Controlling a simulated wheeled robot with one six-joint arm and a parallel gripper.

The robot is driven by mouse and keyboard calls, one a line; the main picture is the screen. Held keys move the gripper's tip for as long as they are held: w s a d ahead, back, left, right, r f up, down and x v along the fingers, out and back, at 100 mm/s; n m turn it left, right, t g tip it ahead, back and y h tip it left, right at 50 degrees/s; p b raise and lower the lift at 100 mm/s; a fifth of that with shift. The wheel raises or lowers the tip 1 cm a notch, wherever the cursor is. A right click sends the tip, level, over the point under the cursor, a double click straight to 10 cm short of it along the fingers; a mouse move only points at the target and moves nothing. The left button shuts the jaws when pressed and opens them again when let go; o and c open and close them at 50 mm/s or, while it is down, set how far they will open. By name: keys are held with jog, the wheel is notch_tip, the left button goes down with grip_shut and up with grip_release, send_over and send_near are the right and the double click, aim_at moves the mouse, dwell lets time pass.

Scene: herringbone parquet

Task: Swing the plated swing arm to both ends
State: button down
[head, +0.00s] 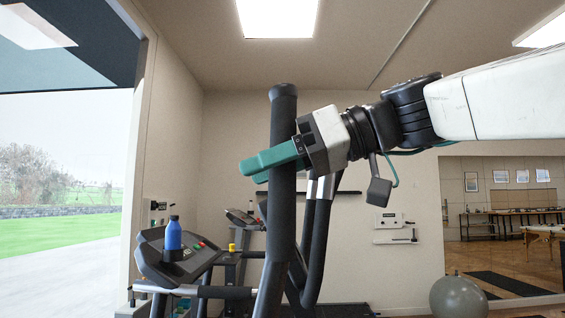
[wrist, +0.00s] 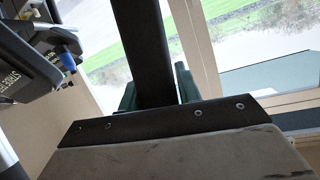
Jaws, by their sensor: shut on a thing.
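The swing arm (head: 281,225) is a tall upright pole with a black foam grip, near the middle of the head view. It leans slightly, its top to the right of its lower part. My gripper (head: 257,171) comes in from the right and its teal fingers are shut around the upper part of the pole, below its rounded top. In the wrist view the black pole (wrist: 143,45) runs up from between the two teal fingers (wrist: 155,92). The pole's lower end and pivot are out of view, and I cannot make out a plate on it.
A curved black handlebar (head: 318,245) stands close behind the pole to the right. A console (head: 170,262) with a blue bottle (head: 173,234) is at the left. A grey ball (head: 459,298) lies right, before a mirror (head: 510,220). A large window (head: 60,180) is at left.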

jog(key=shift+a+f, duration=0.1)
jog(key=shift+a, duration=0.2)
jog(key=c, duration=1)
grip_release()
jog(key=v, duration=0.7)
jog(key=shift+d+r, duration=0.3)
jog(key=shift+d, duration=0.05)
jog(key=s+d+f+m+h, duration=0.4)
jog(key=d+f, duration=0.2)
jog(key=f, duration=0.7)
jog(key=s+d+f+m+g+h, duration=0.1)
jog(key=s+d+f+m+h, duration=0.2)
jog(key=f, duration=1.1)
jog(key=s+d+f+m+g+h, duration=0.1)
jog(key=s+d+f+m+h, duration=0.3)
jog(key=f, duration=0.9)
jog(key=d+m+h, duration=0.2)
jog(key=d, duration=0.2)
jog(key=shift+s+d+f+h, duration=0.3)
jog(key=shift+d+f+h, duration=0.1)
